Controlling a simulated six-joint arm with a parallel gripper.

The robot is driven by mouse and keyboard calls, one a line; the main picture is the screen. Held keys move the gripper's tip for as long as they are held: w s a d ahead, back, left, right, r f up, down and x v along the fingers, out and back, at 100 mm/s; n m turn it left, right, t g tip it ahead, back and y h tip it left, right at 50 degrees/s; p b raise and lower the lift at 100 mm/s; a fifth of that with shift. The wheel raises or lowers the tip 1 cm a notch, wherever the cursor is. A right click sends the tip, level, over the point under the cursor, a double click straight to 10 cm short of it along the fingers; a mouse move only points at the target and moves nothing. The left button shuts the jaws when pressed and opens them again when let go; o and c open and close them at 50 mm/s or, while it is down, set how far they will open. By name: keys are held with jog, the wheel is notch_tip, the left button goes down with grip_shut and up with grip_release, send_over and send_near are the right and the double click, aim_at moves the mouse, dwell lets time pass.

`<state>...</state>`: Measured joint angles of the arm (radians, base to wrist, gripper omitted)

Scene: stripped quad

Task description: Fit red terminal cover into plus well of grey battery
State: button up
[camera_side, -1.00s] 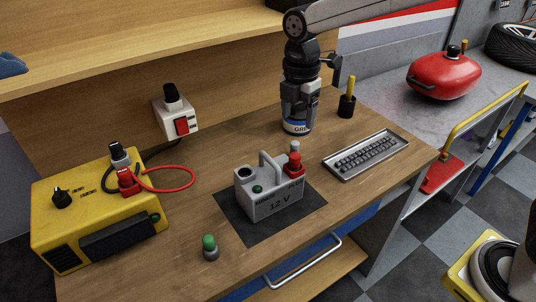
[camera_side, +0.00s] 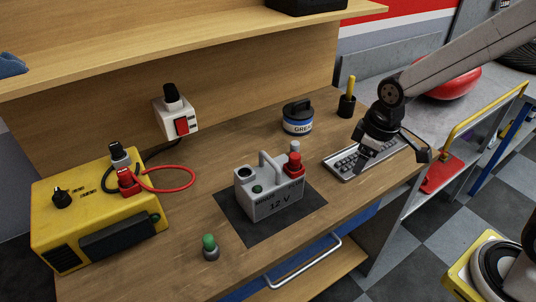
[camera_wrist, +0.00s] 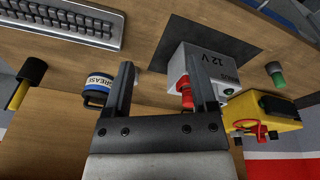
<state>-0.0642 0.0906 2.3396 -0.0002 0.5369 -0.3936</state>
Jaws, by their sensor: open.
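The grey 12 V battery (camera_side: 270,202) stands upright on a dark mat (camera_side: 235,222), its carry handle on top. A red terminal cover (camera_side: 293,163) sits upright at the battery's right end, with a grey piece at its top. How deep it sits is not clear. A dark round well (camera_side: 245,171) shows open at the left end. In the wrist view, the red cover (camera_wrist: 186,86) is partly hidden by the right finger of my gripper (camera_wrist: 161,66).
A grease can (camera_side: 298,122) stands behind the battery. A green-topped cap (camera_side: 210,247) stands in front. A yellow charger (camera_side: 95,205) with a red cable is at left.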

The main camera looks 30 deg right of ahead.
jog(key=s+d+f+m, duration=0.2)
jog(key=s+m, duration=0.3)
jog(key=shift+f+t, duration=0.2)
jog(key=shift+t, duration=0.1)
